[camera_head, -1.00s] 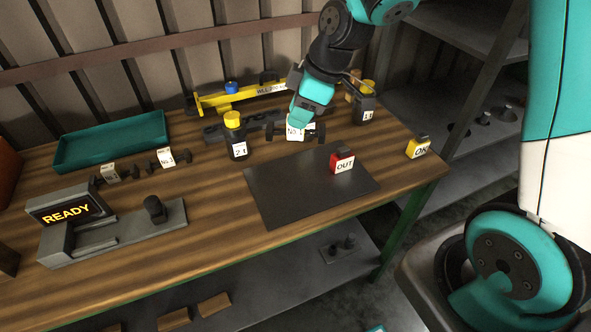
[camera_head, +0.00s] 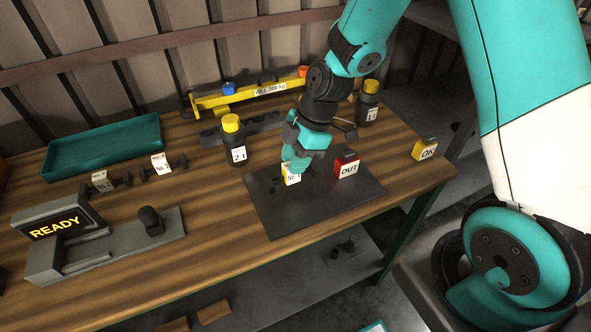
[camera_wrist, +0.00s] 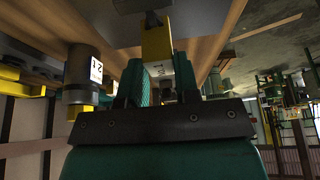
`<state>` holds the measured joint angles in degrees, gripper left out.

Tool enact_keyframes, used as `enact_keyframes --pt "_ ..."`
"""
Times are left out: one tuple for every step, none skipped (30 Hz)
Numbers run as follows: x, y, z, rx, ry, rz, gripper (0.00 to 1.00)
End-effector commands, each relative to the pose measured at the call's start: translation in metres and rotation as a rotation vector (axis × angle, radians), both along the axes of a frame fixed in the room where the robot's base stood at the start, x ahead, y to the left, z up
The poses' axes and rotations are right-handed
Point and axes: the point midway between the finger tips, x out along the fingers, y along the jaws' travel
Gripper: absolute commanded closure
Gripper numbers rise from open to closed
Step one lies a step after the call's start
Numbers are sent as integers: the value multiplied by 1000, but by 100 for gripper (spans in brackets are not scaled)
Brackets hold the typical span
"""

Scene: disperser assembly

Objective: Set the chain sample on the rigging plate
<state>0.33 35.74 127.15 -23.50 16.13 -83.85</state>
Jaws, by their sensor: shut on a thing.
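My gripper (camera_head: 292,166) points down over the left back part of the dark rigging plate (camera_head: 325,208), shut on the chain sample (camera_head: 291,179). The sample's white and yellow tag shows below the fingers, with dark end pieces close to the plate; I cannot tell whether it touches. In the wrist view the held sample (camera_wrist: 156,42) shows a yellow face and a white label between the fingers, with the grey plate beyond it. Two other tagged samples, one (camera_head: 103,181) and another (camera_head: 162,164), lie at the left near the teal tray.
A red OUT block (camera_head: 346,166) stands on the plate just right of my gripper. A yellow OK block (camera_head: 425,149) is at the table's right. Black bottles with yellow caps (camera_head: 233,140) (camera_head: 368,103) stand behind. A READY device (camera_head: 57,228) and teal tray (camera_head: 103,146) are left.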

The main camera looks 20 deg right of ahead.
Motion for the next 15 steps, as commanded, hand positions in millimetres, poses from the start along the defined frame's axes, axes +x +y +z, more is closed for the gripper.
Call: enact_keyframes --pt "0 0 -3 0 0 -1 100" --pt "0 0 -5 0 -1 -1 100" --pt "0 -1 -9 0 1 -2 100" --pt "0 -1 -13 0 2 -2 100" --pt "-1 -2 -18 0 2 -2 100" --pt "0 -2 -25 0 3 -3 100" --pt "0 -2 -29 0 2 -3 100" --pt "0 -2 -33 0 2 -3 100" --pt "0 -2 -37 0 2 -4 100" --pt "0 -2 -40 0 1 -4 100" --pt "0 -2 -42 -1 -1 -4 100" --pt "0 -2 -43 -1 -1 -3 100" --pt "0 -2 -43 -1 -2 -3 100" --pt "1 -2 -43 -1 -2 -3 100" --pt "1 -2 -43 -1 -2 -3 100"
